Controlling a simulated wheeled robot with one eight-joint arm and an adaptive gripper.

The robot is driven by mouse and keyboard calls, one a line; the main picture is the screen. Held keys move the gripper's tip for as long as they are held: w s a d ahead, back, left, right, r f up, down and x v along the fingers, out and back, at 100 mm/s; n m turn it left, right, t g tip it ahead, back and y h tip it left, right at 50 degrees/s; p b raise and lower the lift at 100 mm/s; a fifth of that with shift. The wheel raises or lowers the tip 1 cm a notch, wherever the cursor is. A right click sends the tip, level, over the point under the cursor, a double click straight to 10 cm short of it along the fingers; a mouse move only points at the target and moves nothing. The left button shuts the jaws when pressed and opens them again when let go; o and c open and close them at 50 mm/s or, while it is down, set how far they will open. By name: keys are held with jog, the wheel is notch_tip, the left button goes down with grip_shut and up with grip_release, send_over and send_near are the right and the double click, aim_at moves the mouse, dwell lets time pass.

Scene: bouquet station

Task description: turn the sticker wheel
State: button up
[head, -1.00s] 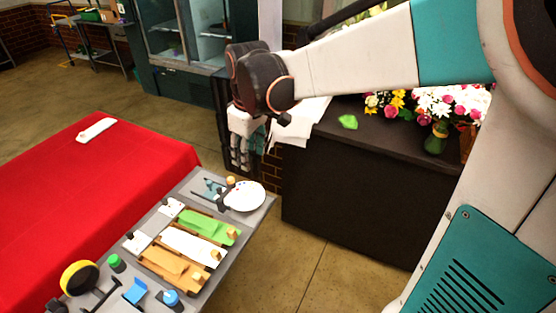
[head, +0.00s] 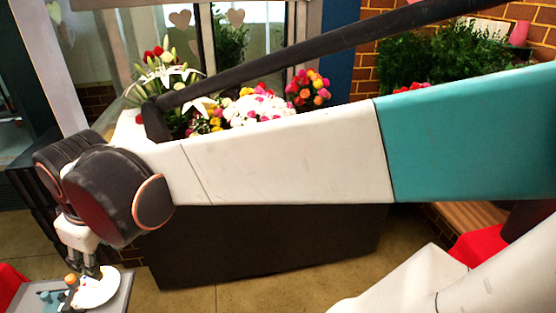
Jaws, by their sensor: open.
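The sticker wheel appears to be the white round disc (head: 97,289) at the lower left, lying on the end of a grey worktop. Small markings show on its face, but they are too small to read. My gripper (head: 85,268) points down beside the disc's far edge and overlaps it in the picture. I cannot tell whether its fingers touch the disc. The gripper is open, and nothing shows between its fingers. My arm crosses the picture and hides part of the background.
A small orange knob (head: 70,279) and a teal piece (head: 45,296) sit left of the disc on the grey worktop (head: 122,297). A dark counter (head: 270,245) with bouquets (head: 255,110) stands behind my arm. Red cloth (head: 10,280) shows at the far left. Floor is clear beside the counter.

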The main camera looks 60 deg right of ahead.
jog(key=shift+s, duration=0.65)
jog(key=shift+s, duration=0.1)
